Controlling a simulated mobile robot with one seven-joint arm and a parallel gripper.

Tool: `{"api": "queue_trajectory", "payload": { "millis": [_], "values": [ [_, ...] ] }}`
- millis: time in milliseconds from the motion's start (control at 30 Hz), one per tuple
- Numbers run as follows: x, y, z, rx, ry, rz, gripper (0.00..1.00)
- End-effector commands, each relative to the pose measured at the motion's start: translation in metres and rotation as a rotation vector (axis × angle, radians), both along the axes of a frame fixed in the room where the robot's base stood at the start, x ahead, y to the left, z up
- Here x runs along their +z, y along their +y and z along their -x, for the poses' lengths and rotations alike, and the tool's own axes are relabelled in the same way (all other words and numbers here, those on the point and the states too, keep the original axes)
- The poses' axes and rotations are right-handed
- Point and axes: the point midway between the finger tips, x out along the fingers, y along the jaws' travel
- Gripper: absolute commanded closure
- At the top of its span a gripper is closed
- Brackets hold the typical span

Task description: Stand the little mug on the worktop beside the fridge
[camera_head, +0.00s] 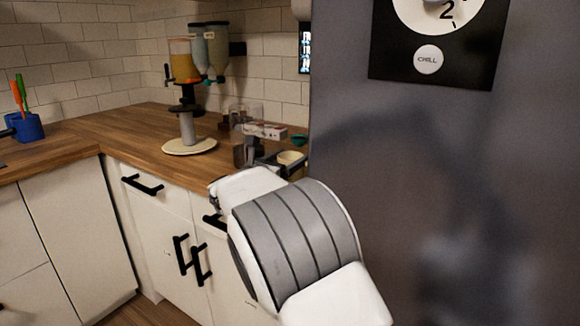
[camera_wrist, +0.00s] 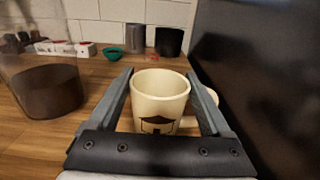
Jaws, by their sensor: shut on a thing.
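The little mug, cream with a dark print, is between the two fingers of my gripper in the wrist view (camera_wrist: 160,88). Its handle points right, past the right finger. My gripper (camera_wrist: 160,90) is shut on the mug, which looks upright over the wooden worktop (camera_wrist: 75,150). I cannot tell whether its base touches the wood. In the head view the mug (camera_head: 291,160) shows beside my gripper (camera_head: 280,163), close to the fridge's left side. The fridge (camera_head: 430,190) is the large grey surface on the right, and its dark side (camera_wrist: 250,80) stands just right of the mug in the wrist view.
A jar with dark contents (camera_wrist: 45,90) stands close left of my gripper. Behind are a green bowl (camera_wrist: 112,54), small boxes (camera_wrist: 85,49) and dark cups (camera_wrist: 168,41). A dispenser on a round base (camera_head: 190,146) stands further left. Bare wood lies between the gripper and these back items.

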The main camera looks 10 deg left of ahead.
Motion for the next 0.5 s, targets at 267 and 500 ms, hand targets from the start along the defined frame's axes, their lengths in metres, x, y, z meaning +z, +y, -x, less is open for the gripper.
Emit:
{"api": "queue_trajectory", "payload": {
  "millis": [267,500],
  "values": [
    [-0.0096,0.0002,0.0001,0.001,-0.003,-0.002,0.87],
    [-0.0116,0.0003,0.0001,0.001,-0.002,-0.002,0.02]
  ]
}}
